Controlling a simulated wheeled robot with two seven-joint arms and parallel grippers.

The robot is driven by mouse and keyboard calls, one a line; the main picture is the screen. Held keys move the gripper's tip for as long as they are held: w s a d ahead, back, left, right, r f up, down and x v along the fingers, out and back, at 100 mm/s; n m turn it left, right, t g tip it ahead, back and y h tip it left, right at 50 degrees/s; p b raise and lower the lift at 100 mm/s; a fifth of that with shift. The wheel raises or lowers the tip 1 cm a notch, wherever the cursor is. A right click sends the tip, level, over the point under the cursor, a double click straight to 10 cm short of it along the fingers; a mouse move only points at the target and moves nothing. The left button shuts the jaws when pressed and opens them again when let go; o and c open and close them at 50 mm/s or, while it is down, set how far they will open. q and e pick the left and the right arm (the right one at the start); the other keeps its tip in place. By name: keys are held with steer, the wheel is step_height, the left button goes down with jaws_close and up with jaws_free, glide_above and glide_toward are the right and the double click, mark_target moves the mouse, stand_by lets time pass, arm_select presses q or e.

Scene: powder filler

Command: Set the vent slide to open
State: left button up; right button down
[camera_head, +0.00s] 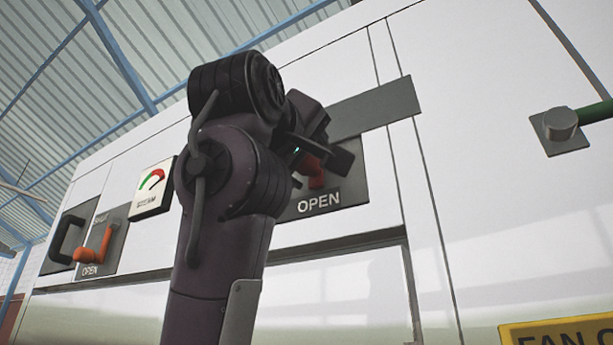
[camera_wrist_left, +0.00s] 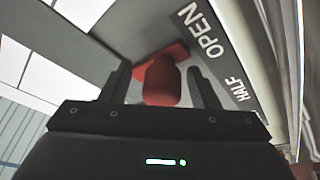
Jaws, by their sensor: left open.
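The vent slide's red knob (camera_head: 316,172) sits on a dark grey label plate (camera_head: 350,185) on the white machine front, just above the word OPEN. Most of it is hidden behind my left gripper (camera_head: 322,152) in the head view. In the left wrist view the red knob (camera_wrist_left: 160,82) stands between the two spread fingers of my left gripper (camera_wrist_left: 158,88), with a gap visible on both sides. The words OPEN and HALF show on the plate (camera_wrist_left: 222,62) to its right; OPEN is the nearer one. My right gripper is not in view.
A grey bar (camera_head: 375,107) lies above the plate. An orange handle (camera_head: 95,247) on another OPEN-marked plate, a black handle (camera_head: 67,238) and a dial gauge (camera_head: 152,188) are to the left. A green-handled lever (camera_head: 562,123) is to the right.

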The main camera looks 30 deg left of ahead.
arm_select(q)
steer(key=shift+s+f+b, duration=0.25)
steer(key=shift+s+b, duration=0.15)
steer(key=shift+s, duration=0.05)
steer(key=b+v, duration=0.3)
steer(key=v, duration=0.3)
steer(key=shift+s, duration=0.4)
steer(key=shift+d, duration=0.15)
